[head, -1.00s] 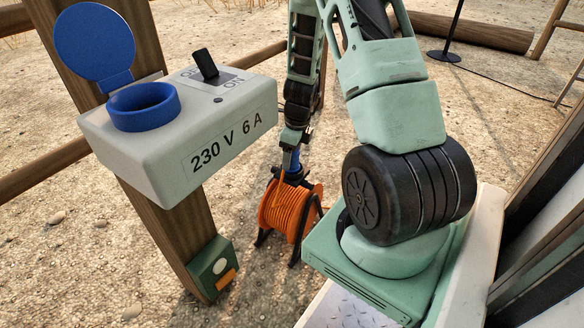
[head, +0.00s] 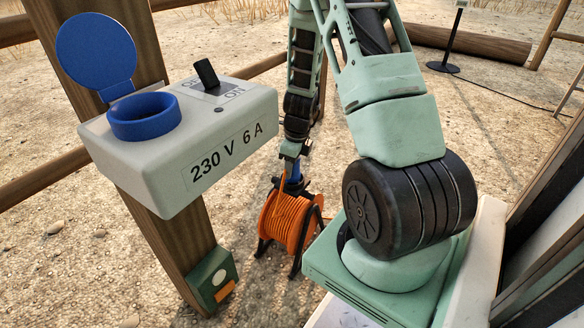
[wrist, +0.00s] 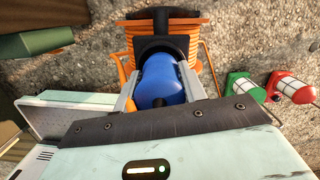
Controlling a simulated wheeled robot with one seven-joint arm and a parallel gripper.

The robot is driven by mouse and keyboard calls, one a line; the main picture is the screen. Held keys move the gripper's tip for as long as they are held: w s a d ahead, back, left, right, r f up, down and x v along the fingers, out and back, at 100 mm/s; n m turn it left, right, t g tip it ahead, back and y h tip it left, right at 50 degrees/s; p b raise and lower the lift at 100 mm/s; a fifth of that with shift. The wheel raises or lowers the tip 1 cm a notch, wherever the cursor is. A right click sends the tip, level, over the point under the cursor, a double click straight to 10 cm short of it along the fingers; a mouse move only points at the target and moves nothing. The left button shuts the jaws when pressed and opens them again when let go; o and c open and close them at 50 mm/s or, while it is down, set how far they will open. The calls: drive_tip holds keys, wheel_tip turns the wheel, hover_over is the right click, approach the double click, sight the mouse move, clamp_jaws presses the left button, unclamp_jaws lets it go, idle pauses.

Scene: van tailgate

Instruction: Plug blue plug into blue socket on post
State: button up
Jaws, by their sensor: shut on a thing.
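The blue plug (wrist: 158,80) sits between the fingers of my gripper (wrist: 159,72) in the wrist view, which is shut on it. In the head view the plug (head: 294,173) shows small under my gripper (head: 291,155), just above the orange cable reel (head: 288,218). An orange cable runs beside the plug. The blue socket (head: 145,125) is on top of the pale box on the wooden post at the left, with its round blue lid (head: 95,50) standing open. My gripper is low and to the right of the socket.
The pale box (head: 205,150) carries a black switch (head: 206,74) and a "230 V 6 A" label. A green box (head: 212,278) is low on the post (head: 160,245). The wrist view shows a green lantern (wrist: 243,92) and a red lantern (wrist: 290,86) on the gravel.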

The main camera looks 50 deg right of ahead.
wheel_tip(320, 180, up, 48)
drive_tip(key=p, duration=4.4)
drive_tip(key=shift+f, duration=0.15)
